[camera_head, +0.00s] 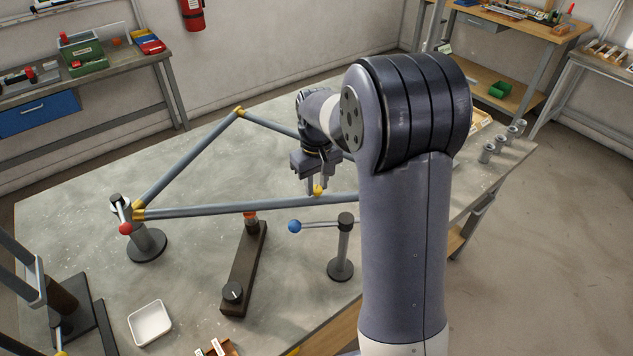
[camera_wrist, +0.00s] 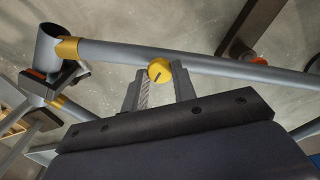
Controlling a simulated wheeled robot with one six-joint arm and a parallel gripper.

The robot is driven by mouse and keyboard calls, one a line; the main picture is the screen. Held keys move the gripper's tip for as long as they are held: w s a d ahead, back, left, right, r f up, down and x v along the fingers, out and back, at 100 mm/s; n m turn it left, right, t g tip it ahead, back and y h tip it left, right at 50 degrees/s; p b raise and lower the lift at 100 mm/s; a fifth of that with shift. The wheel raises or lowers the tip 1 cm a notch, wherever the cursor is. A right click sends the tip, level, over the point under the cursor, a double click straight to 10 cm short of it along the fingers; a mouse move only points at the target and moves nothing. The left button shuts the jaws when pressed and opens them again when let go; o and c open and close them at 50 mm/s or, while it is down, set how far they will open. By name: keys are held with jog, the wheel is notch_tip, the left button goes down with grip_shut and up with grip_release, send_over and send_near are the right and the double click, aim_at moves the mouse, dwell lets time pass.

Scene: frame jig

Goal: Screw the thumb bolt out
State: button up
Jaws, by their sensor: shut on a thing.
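The thumb bolt has a yellow round head (camera_head: 318,190) on the long grey tube (camera_head: 255,206) of the frame. In the wrist view the yellow head (camera_wrist: 159,70), with a dark slot across it, sits between my two fingertips. My gripper (camera_head: 315,188) points down at the tube from above and is shut on the thumb bolt. The tube (camera_wrist: 215,66) passes just beyond the fingertips. The bolt's shank and its thread are hidden, so I cannot tell how far it sits in the tube.
A red-knobbed clamp stand (camera_head: 147,243) holds the frame's left corner. A blue-knobbed stand (camera_head: 342,250) and a dark bar fixture (camera_head: 245,265) stand in front of the tube. A white tray (camera_head: 150,323) is at the front left. The tabletop (camera_head: 70,215) is clear at left.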

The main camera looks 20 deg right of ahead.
aim_at(317, 189)
jog(key=shift+f+n, duration=0.15)
jog(key=shift+n, duration=1.75)
jog(key=o, duration=1)
notch_tip(317, 189, up, 11)
jog(key=shift+b, duration=0.45)
